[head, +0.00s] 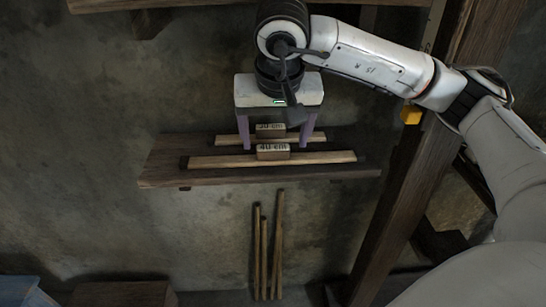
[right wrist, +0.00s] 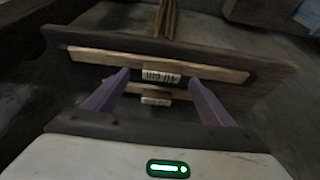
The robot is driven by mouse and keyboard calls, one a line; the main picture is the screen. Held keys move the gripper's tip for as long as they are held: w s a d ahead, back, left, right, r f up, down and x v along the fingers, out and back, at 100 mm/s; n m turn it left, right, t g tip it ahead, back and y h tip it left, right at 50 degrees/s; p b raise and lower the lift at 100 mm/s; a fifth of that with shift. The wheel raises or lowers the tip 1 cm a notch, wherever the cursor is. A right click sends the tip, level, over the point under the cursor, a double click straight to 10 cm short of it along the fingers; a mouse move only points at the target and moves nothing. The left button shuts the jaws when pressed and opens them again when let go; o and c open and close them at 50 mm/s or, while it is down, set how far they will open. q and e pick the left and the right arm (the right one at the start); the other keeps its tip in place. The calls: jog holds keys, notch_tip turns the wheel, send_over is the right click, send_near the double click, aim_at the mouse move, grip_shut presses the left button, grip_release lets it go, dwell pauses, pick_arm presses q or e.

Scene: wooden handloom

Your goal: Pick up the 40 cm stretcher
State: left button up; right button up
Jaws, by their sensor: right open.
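The 40 cm stretcher (head: 222,161) is a pale wooden bar with dark ends and a "40 cm" tag (head: 272,151) at its middle. It lies along the front of a wall shelf. My right gripper (head: 274,146) is open above the shelf, its two purple fingers pointing down on either side of the tags. In the right wrist view the 40 cm stretcher (right wrist: 215,73) spans the picture beyond the fingertips (right wrist: 157,80). I see no grip on it; whether the fingers touch it I cannot tell. My left gripper is out of view.
A shorter bar tagged 30 cm (head: 228,140) lies behind it on the dark wooden shelf (head: 160,168). Several thin sticks (head: 277,245) lean against the wall below. A thick slanting wooden post (head: 400,190) stands to the right, close to my right arm.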

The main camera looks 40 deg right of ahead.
aim_at(273, 148)
jog(key=shift+x, duration=2)
jog(key=shift+w, duration=0.1)
jog(key=shift+r, duration=0.1)
jog(key=c, duration=1.3)
jog(key=shift+o, duration=0.2)
jog(key=shift+a, duration=0.1)
